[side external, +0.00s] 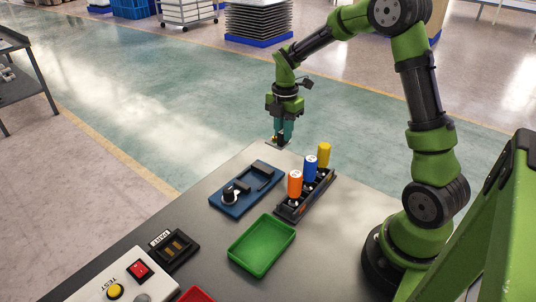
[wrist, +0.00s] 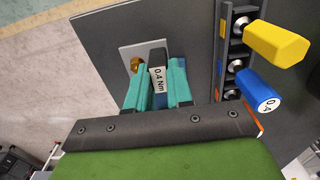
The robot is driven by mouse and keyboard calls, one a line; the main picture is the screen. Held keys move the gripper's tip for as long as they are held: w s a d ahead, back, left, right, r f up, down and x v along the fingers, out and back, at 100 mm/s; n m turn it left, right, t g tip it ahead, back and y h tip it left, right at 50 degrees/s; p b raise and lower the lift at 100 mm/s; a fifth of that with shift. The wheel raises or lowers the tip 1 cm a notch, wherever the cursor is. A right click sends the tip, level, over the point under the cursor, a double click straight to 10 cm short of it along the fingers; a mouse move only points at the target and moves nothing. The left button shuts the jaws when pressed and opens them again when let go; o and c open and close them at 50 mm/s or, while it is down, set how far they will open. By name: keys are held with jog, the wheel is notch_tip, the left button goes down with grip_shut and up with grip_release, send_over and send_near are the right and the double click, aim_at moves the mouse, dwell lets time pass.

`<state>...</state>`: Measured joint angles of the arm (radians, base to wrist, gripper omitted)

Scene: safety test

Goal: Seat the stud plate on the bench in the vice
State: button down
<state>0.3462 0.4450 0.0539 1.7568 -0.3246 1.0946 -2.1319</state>
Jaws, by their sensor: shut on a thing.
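The stud plate, a thin grey plate (wrist: 130,52) with a brass stud (wrist: 136,66) and a dark upright block labelled "0.4 Nm" (wrist: 158,78), is at my gripper. My gripper (side external: 281,138) points down at the bench's far corner, and its teal fingers (wrist: 157,88) are shut on the dark block. In the side view the plate (side external: 272,143) shows as a small grey edge under the fingers; whether it touches the bench is unclear. The vice (side external: 240,205), a blue base with dark jaws and a round black knob, lies nearer the camera, with nothing seen between its jaws.
A black rack (side external: 290,209) holds orange (side external: 295,184), blue (side external: 310,168) and yellow (side external: 324,154) handled tools right of the vice. A green tray (side external: 262,246), a dark "PART" holder (side external: 174,248) and a test box (side external: 125,280) with a red switch stand nearer.

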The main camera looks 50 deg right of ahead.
jog(key=a+r+n, duration=0.1)
jog(key=a+r, duration=0.1)
jog(key=a, duration=1.1)
send_over(257, 184)
jog(key=shift+m, duration=0.4)
jog(key=shift+d+f, duration=0.1)
jog(key=shift+f, duration=2.7)
jog(key=shift+f, duration=0.9)
jog(key=c, duration=0.5)
grip_release()
jog(key=shift+r, duration=3.5)
